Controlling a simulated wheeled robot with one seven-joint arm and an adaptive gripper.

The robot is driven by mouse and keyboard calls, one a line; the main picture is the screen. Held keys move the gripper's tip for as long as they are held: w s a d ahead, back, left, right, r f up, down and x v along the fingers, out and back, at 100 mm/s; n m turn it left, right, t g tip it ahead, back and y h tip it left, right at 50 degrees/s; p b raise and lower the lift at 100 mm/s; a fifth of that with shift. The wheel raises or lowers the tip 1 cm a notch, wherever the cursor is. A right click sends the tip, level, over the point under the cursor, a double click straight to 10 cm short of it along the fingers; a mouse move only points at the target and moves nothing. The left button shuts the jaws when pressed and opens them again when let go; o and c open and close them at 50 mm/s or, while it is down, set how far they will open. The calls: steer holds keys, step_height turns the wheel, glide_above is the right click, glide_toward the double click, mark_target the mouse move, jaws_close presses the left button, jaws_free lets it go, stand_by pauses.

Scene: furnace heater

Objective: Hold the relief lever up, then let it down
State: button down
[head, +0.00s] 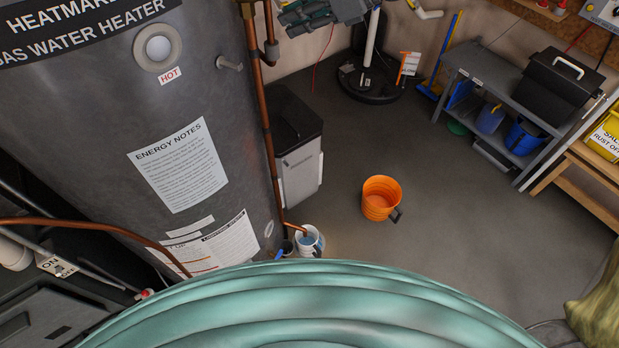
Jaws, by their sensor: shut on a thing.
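The grey water heater (90,110) fills the left of the head view. A copper discharge pipe (264,120) runs down its right side and ends over a small white bucket (310,241) on the floor. My gripper (290,18) is partly in view at the top edge, just right of the upper pipe. It is shut on what I take to be the relief lever. The lever itself is hidden or cut off by the frame, so I cannot tell its angle.
An orange bucket (381,198) stands on open floor. A dark-topped cabinet (297,150) stands behind the pipe. A grey shelf (500,90) with a black toolbox (560,86) is at the right. A round black base with a white post (372,80) stands at the back.

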steer(key=shift+w+a+f+y+b, duration=0.1)
steer(key=shift+a+f+y+b, duration=0.3)
steer(key=shift+b, duration=0.95)
steer(key=shift+d+f+y+b, duration=0.1)
steer(key=shift+y+b, duration=0.5)
steer(key=shift+b, duration=0.7)
steer(key=shift+a+r+b, duration=0.1)
steer(key=shift+a+b, duration=0.05)
steer(key=shift+b, duration=0.3)
steer(key=shift+y+b, duration=0.3)
steer(key=shift+b, duration=0.05)
steer(key=shift+a+f+t+y+b, duration=0.2)
steer(key=shift+f+t+y+b, duration=0.15)
steer(key=shift+b, duration=1)
steer(key=shift+w+a+y+b, duration=0.1)
steer(key=shift+a+y+b, duration=0.55)
steer(key=shift+b, duration=2.15)
steer(key=shift+d, duration=0.2)
steer(key=c, duration=1)
jaws_free()
steer(key=shift+c, duration=0.2)
steer(key=shift+d, duration=0.15)
